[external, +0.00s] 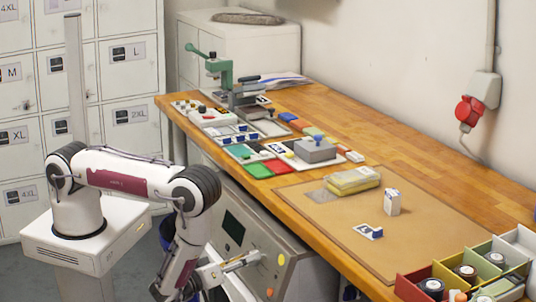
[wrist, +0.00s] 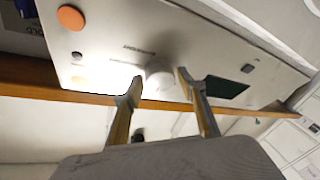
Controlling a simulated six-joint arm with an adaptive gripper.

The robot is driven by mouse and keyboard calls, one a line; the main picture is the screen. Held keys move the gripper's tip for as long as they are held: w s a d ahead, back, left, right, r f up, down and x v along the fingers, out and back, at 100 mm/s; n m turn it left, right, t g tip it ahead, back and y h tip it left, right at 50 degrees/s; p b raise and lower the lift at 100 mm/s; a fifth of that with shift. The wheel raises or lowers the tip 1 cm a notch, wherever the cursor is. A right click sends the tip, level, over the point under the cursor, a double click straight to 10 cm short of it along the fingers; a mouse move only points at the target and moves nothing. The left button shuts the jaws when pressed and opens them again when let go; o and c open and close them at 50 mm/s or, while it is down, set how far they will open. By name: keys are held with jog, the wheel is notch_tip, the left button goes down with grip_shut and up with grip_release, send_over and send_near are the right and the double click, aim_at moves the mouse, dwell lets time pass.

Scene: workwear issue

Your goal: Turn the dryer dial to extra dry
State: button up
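The dryer (external: 262,240) stands under the workbench with its pale sloped control panel (wrist: 110,35) facing my arm. In the wrist view the round, pale dial (wrist: 158,80) shows between my fingertips. Its pointer and setting are not readable, and the lettering around it is too small to read. My gripper (wrist: 158,86) is open, with one finger on either side of the dial in the picture. I cannot tell whether they touch it. In the external view my gripper (external: 256,257) is at the panel and hides the dial.
The panel also has an orange round button (wrist: 71,17) and a dark display (wrist: 226,90). The wooden bench (external: 400,170) overhangs the dryer and carries trays, a stapled-down mat area (external: 340,225) and boxes. Grey lockers (external: 130,75) stand behind my arm.

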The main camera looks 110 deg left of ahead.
jog(key=c, duration=0.6)
jog(key=shift+m, duration=0.3)
jog(key=shift+s+a+m+t+h, duration=0.15)
jog(key=shift+m+t, duration=0.5)
jog(key=shift+m, duration=0.75)
jog(key=shift+w+d+m+t+h, duration=0.1)
jog(key=shift+m+t+h, duration=0.15)
jog(key=shift+m+t, duration=0.8)
jog(key=shift+m+g, duration=0.35)
jog(key=shift+g, duration=0.05)
jog(key=o, duration=1.1)
jog(key=shift+s+f, duration=0.1)
jog(key=shift+s, duration=0.05)
